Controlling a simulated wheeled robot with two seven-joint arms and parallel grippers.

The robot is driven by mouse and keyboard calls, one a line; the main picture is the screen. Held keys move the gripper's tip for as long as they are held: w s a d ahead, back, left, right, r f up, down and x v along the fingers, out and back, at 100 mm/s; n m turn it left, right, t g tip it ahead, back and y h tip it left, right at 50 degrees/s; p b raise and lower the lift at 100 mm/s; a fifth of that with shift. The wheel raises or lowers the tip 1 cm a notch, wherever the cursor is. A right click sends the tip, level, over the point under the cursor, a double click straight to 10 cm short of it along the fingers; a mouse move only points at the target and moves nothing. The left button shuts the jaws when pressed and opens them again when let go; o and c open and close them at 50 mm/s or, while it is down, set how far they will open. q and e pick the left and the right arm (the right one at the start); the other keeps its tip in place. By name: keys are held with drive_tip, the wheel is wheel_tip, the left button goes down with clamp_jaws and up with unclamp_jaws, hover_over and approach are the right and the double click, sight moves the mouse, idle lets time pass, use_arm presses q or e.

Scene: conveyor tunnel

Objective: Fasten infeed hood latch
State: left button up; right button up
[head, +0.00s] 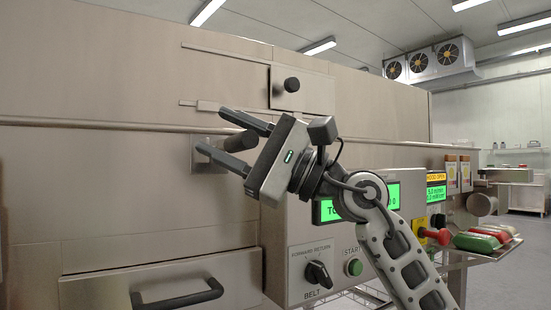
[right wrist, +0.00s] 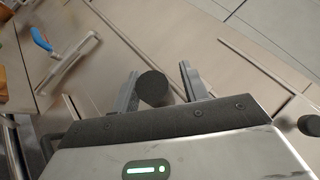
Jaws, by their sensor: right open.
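In the head view, a dark round latch knob (head: 240,143) stands out from a small metal plate (head: 207,151) on the steel hood front, below a long horizontal rail. My right gripper (head: 223,135) is open, one finger above the knob and one below. In the right wrist view, the knob (right wrist: 153,88) sits between the two spread fingers (right wrist: 158,72), closer to the left one; I cannot tell whether they touch. A second dark knob (head: 291,85) is on a square panel higher up. An orange sign (head: 436,177) reads "HOOD OPEN". My left gripper is not in view.
A control box (head: 300,265) with a belt switch (head: 317,274), green start button (head: 354,267) and green display lies under my right arm. A drawer handle (head: 178,295) juts out low left. A tray (head: 490,250) of red and green items projects at right.

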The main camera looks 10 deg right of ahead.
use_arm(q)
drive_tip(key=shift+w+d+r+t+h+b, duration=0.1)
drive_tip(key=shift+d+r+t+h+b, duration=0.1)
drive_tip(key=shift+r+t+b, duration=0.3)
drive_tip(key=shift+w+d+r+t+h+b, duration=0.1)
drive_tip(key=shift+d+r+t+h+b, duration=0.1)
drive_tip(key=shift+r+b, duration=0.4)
use_arm(e)
drive_tip(key=v, duration=1.6)
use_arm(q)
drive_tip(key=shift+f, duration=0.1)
